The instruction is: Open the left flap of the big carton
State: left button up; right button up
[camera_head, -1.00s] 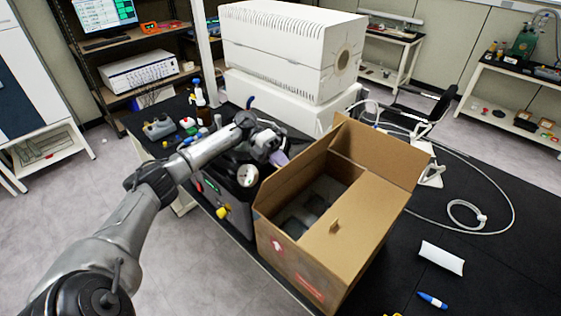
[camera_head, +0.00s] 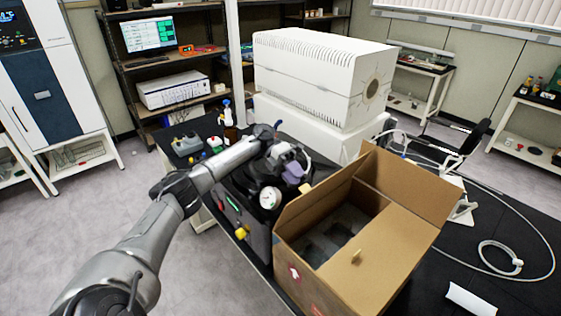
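The big carton (camera_head: 362,278) stands open-topped on the black bench, with dark grey foam (camera_head: 335,232) inside. Its far flap (camera_head: 408,183) stands up and leans outward. A flap with a small tab (camera_head: 385,262) lies flat over the right part of the opening. A raised cardboard panel (camera_head: 318,202) runs along the left side; I cannot tell whether it is the left flap or the wall. My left gripper (camera_head: 298,174) is just beyond and left of this panel, over dark equipment. Its fingertips are partly hidden, and contact is unclear. My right gripper is not in view.
A large white freeze dryer (camera_head: 320,75) stands behind the carton. A round gauge (camera_head: 270,197) on the dark equipment is close to my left gripper. Small bottles (camera_head: 229,118) stand further back. A white hose (camera_head: 500,258) loops over the bench at right.

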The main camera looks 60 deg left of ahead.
pick_arm(q)
jog(key=b+v, duration=0.1)
jog(key=v, duration=0.8)
jog(key=shift+r, duration=0.1)
jog(key=shift+c, duration=0.4)
